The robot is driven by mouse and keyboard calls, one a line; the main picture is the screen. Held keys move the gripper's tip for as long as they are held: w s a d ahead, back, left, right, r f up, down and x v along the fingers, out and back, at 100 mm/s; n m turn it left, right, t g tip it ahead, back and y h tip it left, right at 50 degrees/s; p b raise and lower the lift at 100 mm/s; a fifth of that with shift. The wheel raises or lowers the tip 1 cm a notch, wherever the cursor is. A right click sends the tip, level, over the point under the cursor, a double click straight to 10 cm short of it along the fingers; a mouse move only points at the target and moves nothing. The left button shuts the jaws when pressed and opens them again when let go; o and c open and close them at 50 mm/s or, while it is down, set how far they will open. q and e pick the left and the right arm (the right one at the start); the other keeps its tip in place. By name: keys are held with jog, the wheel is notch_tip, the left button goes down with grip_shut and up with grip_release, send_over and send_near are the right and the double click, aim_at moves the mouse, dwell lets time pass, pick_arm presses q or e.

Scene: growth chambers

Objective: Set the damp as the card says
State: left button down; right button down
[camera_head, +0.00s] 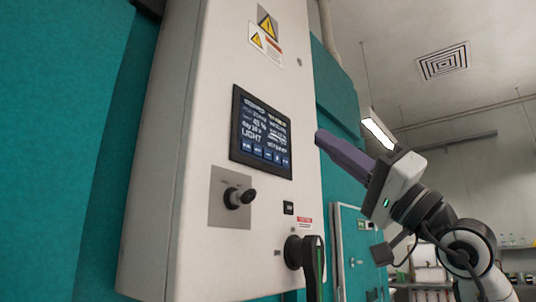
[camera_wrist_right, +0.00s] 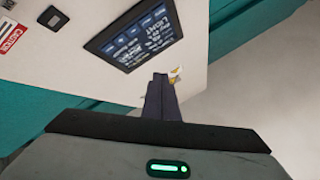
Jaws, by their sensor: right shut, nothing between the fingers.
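A dark touch screen (camera_head: 261,135) is set in the front of a pale control cabinet (camera_head: 221,63). Its lit text includes "45 %", "day 16 h" and "LIGHT", with a row of blue buttons along the bottom; the smaller lines are too blurred to read surely. The screen also shows, upside down, in the right wrist view (camera_wrist_right: 130,35). My right gripper (camera_head: 322,138) is shut and empty, its fingertips to the right of the screen and apart from it. The shut fingers also show in the right wrist view (camera_wrist_right: 160,82). I see no card that I can make out. My left gripper is out of view.
Below the screen is a black knob (camera_head: 238,198) on a grey plate. A black handle (camera_head: 313,266) juts out at the cabinet's lower right, near a small black panel piece (camera_head: 289,208). Teal walls (camera_head: 95,130) flank the cabinet. Open room lies to the right.

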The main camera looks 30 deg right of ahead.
aim_at(267, 154)
jog(key=w+a+p, duration=0.3)
jog(key=w, duration=0.5)
jog(key=shift+a, duration=0.2)
jog(key=shift+w, duration=0.1)
dwell(1.8)
jog(key=shift+w+a, duration=0.15)
jog(key=shift+w, duration=0.15)
jog(key=shift+w+a+p, duration=0.1)
jog(key=shift+w+p, duration=0.2)
jog(key=shift+p, duration=0.1)
dwell(0.5)
dwell(0.3)
jog(key=shift+s+d+b, duration=0.25)
jog(key=shift+s+b, duration=0.2)
jog(key=shift+s, duration=0.2)
